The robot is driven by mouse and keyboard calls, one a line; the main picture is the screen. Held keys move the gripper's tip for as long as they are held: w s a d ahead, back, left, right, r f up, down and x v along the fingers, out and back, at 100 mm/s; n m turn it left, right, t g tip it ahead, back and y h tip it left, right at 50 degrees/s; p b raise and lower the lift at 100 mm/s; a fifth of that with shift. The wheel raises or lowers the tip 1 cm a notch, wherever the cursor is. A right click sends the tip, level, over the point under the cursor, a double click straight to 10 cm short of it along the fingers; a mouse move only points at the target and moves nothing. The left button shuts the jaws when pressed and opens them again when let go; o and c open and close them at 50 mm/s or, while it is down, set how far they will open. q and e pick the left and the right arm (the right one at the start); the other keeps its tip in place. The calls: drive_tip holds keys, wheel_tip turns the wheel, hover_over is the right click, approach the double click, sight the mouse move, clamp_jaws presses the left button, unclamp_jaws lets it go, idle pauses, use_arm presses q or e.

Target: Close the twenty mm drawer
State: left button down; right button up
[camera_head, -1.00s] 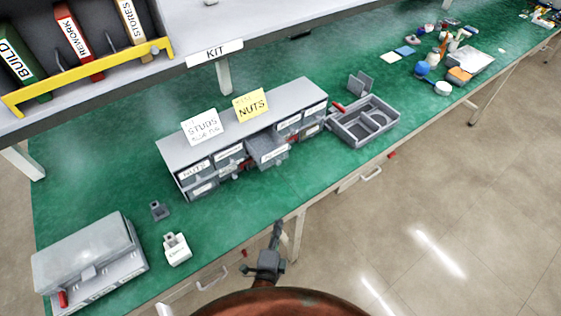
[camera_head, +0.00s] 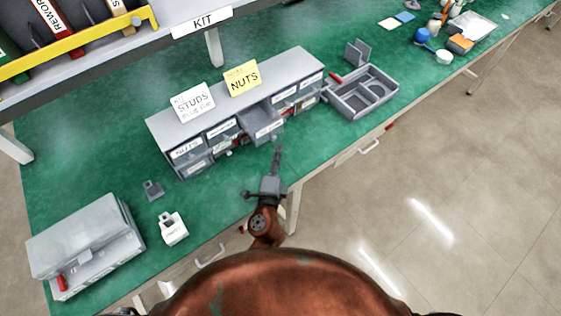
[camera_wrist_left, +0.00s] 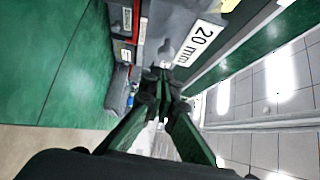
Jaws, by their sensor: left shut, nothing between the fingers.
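The 20 mm drawer (camera_head: 258,117) juts out from the upper row of the grey drawer cabinet (camera_head: 237,93) in the head view. Its white "20 mm" label shows large in the left wrist view (camera_wrist_left: 195,42). My left gripper (camera_head: 277,151) is shut and empty, with its fingertips just in front of the drawer, at the table's near side. In the left wrist view, its fingertips (camera_wrist_left: 163,76) come together close to the drawer front. I cannot tell whether they touch it. My right gripper is not in view.
Signs for studs (camera_head: 192,103) and nuts (camera_head: 242,78) stand on the cabinet. A grey divided tray (camera_head: 361,94) lies to its right. A grey case (camera_head: 85,240) and a small white holder (camera_head: 173,228) are at the left.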

use_arm(q)
drive_tip(key=w, duration=0.1)
approach(260, 121)
drive_tip(key=w+r, duration=0.1)
drive_tip(key=w+d, duration=0.1)
drive_tip(key=w+r+p, duration=0.1)
drive_tip(key=w, duration=0.1)
drive_tip(key=shift+w+d+r, duration=0.1)
drive_tip(key=shift+d+r, duration=0.1)
drive_tip(key=shift+r, duration=0.1)
drive_tip(key=shift+w+a+r, duration=0.1)
drive_tip(key=shift+a, duration=0.05)
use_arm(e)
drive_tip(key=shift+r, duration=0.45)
